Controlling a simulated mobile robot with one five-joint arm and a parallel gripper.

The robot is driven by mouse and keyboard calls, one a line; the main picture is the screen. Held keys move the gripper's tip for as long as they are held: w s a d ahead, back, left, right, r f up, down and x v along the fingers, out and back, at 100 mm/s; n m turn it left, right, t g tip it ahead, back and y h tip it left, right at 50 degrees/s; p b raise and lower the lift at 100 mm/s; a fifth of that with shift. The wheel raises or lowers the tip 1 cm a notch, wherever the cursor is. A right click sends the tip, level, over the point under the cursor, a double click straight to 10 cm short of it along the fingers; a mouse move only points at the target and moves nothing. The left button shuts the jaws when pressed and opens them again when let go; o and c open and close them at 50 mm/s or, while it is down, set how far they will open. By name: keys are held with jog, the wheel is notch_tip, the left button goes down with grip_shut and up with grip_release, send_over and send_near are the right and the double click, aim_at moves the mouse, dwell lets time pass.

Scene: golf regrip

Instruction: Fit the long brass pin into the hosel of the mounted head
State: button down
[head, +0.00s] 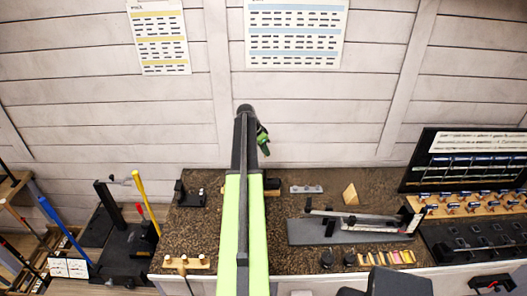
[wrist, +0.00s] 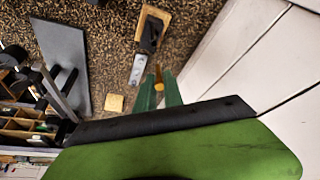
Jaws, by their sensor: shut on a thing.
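My gripper (wrist: 158,88) is shut on a slim brass-coloured piece, probably the long brass pin (wrist: 158,77); only its short tip shows between the green fingers. In the head view my gripper (head: 263,140) is up near the back wall, above the bench, and the pin cannot be made out. A dark piece on a wooden block (wrist: 150,33) lies beyond the fingertips in the wrist view, apart from the pin. A small dark fixture (head: 187,195) stands at the bench's left. I cannot tell which is the mounted head, and no hosel opening is clear.
The speckled bench (head: 215,240) bears a small grey plate (head: 306,189), a wooden wedge (head: 350,194) and a grey base with a long device (head: 310,233). A wooden pin rack (head: 187,262) is at front left. The white plank wall (head: 300,110) is close behind my gripper.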

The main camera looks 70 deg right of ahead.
jog(key=shift+s+f+b, duration=0.1)
jog(key=shift+f+b, duration=2.7)
jog(key=shift+f, duration=0.1)
jog(key=shift+f, duration=0.1)
jog(key=shift+f+b, duration=0.35)
jog(key=shift+b, duration=0.1)
jog(key=shift+f+b, duration=0.8)
jog(key=c, duration=1.4)
grip_release()
jog(key=shift+o, duration=0.2)
jog(key=shift+r, duration=0.1)
